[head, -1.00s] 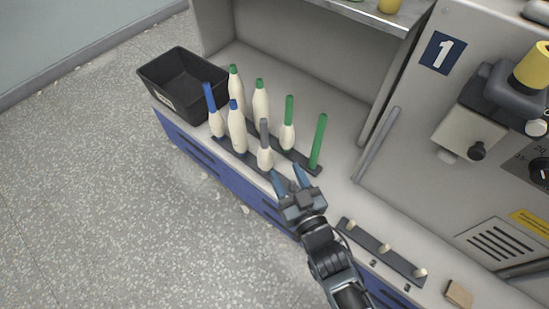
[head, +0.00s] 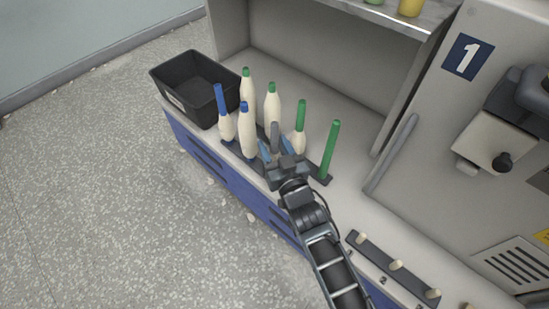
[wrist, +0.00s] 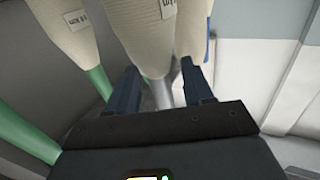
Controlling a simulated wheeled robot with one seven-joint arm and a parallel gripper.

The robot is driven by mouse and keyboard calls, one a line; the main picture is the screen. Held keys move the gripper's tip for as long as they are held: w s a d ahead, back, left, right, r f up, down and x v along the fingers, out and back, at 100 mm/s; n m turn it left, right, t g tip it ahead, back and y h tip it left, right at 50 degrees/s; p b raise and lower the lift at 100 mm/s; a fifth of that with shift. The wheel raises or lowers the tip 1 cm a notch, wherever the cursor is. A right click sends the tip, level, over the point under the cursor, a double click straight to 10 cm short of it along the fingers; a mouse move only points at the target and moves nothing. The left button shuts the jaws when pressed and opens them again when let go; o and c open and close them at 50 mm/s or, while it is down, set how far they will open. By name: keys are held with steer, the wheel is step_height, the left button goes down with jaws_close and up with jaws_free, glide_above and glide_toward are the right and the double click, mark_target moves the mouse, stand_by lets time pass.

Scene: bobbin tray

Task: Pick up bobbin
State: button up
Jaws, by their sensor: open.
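The grey-topped bobbin (head: 275,131) stands upright in the front row of the dark rack, with cream yarn below its grey tube. My gripper (head: 275,147) is open at it, one finger on each side; its body hides most of this bobbin's yarn. In the wrist view, a grey tube (wrist: 162,93) lies between the open fingers (wrist: 161,78), with a labelled cream yarn body (wrist: 148,38) above it. I cannot tell whether either finger touches it. Blue-topped bobbins (head: 248,138) stand to the left and green-topped bobbins (head: 272,108) behind.
A bare green tube (head: 330,150) stands right of my gripper. A black bin (head: 185,105) sits at the counter's left end. A peg strip (head: 394,266) lies along the counter at lower right. A shelf and a machine panel marked 1 (head: 466,55) rise behind.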

jaws_close()
stand_by(0.5)
steer(key=shift+r, duration=0.15)
